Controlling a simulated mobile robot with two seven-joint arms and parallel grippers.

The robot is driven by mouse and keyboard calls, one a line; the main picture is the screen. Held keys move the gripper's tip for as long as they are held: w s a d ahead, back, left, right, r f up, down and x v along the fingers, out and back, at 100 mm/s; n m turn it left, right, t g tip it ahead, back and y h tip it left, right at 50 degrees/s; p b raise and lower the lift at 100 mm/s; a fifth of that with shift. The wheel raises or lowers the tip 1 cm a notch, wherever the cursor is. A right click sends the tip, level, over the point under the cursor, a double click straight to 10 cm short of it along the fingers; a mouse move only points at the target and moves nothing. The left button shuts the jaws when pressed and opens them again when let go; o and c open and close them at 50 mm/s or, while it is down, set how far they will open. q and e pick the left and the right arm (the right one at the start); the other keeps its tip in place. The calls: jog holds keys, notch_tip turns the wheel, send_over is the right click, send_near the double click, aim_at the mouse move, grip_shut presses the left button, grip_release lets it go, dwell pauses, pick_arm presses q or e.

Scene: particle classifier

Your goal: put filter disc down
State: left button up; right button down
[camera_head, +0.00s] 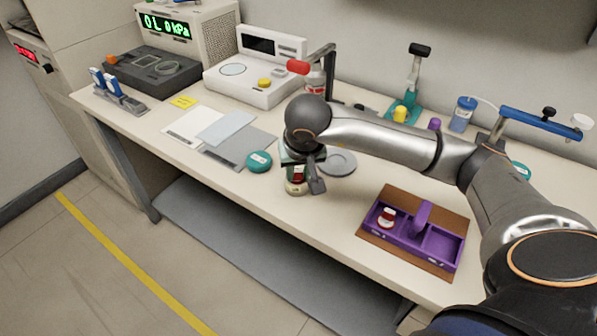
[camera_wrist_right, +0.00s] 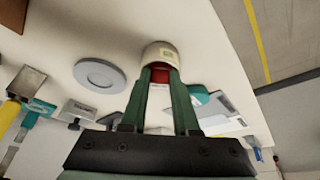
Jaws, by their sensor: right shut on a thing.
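My right gripper (camera_head: 297,168) points down over the front part of the bench and is shut on a small cream-and-red round piece (camera_head: 296,187). In the right wrist view, the cream end of this piece (camera_wrist_right: 160,53) sits at the tips of the green fingers (camera_wrist_right: 161,80), with red between them. I cannot tell whether it is the filter disc or whether it touches the bench top. A grey round disc (camera_head: 340,162) lies just right of the gripper and also shows in the wrist view (camera_wrist_right: 100,75). My left gripper is not in view.
A teal round piece (camera_head: 259,161) lies close on the left. A purple tray (camera_head: 450,248) with a red-and-white piece (camera_head: 387,216) stands at the right on a brown mat (camera_head: 457,211). Instruments line the back. The bench's front edge (camera_head: 290,208) is near the gripper.

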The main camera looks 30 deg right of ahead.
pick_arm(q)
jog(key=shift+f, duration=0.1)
pick_arm(e)
jog(key=shift+s+a+f+b, duration=0.1)
jog(key=shift+s+f+b, duration=0.05)
jog(key=shift+f+b, duration=0.35)
jog(key=shift+s+f, duration=0.15)
jog(key=shift+f, duration=0.1)
jog(key=c, duration=0.8)
grip_release()
jog(key=shift+c, duration=0.2)
jog(key=shift+o, duration=0.8)
jog(key=shift+r+p, duration=0.65)
pick_arm(q)
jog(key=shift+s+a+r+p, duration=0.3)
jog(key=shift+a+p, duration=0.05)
jog(key=shift+p, duration=0.15)
pick_arm(e)
jog(key=v, duration=1.2)
jog(key=shift+w+r, duration=0.15)
jog(key=shift+w, duration=0.2)
